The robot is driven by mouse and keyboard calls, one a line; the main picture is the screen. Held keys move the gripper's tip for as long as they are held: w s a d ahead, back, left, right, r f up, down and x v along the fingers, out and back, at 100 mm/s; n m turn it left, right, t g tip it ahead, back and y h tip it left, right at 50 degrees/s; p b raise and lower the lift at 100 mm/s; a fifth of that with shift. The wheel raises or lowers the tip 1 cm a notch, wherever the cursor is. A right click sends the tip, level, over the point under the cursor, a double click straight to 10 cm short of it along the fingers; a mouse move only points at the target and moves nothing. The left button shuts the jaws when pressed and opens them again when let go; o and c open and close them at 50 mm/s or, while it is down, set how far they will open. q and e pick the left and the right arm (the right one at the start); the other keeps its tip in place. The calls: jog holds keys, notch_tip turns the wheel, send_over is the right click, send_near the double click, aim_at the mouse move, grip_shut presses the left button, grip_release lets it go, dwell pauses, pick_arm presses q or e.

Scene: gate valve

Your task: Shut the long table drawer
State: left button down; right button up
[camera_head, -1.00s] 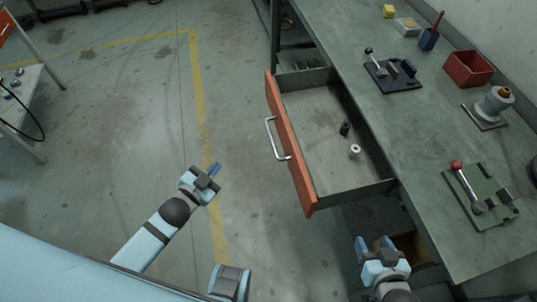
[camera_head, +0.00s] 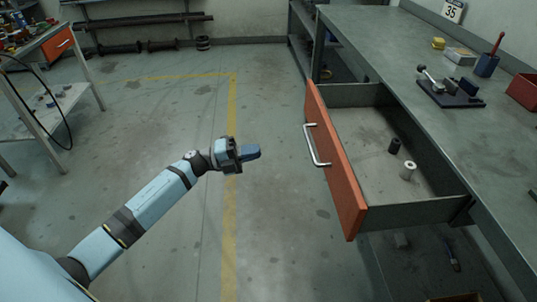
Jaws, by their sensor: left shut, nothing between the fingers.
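The long table drawer (camera_head: 335,160) stands pulled out from the workbench (camera_head: 390,45). It has an orange front and a silver bar handle (camera_head: 316,146) on its left face. My left gripper (camera_head: 252,153) is shut and empty. It is left of the drawer front in the picture, pointing toward the handle, with a clear gap between them. My right gripper is not in this view.
On the bench top are a dark lever fixture (camera_head: 450,92), a blue cup (camera_head: 486,65) and a red bin (camera_head: 523,91). Below the drawer is an open lower shelf with small items. The floor left of the drawer is clear. A second table (camera_head: 45,40) stands at the far left.

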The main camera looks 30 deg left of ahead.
pick_arm(q)
jog(key=b+x, duration=0.1)
jog(key=x, duration=1.1)
jog(key=shift+b, duration=0.3)
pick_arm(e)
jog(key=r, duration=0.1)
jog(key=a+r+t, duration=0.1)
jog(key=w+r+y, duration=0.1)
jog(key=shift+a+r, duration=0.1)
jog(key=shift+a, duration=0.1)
pick_arm(q)
jog(key=shift+w+d, duration=0.1)
jog(key=shift+w, duration=0.05)
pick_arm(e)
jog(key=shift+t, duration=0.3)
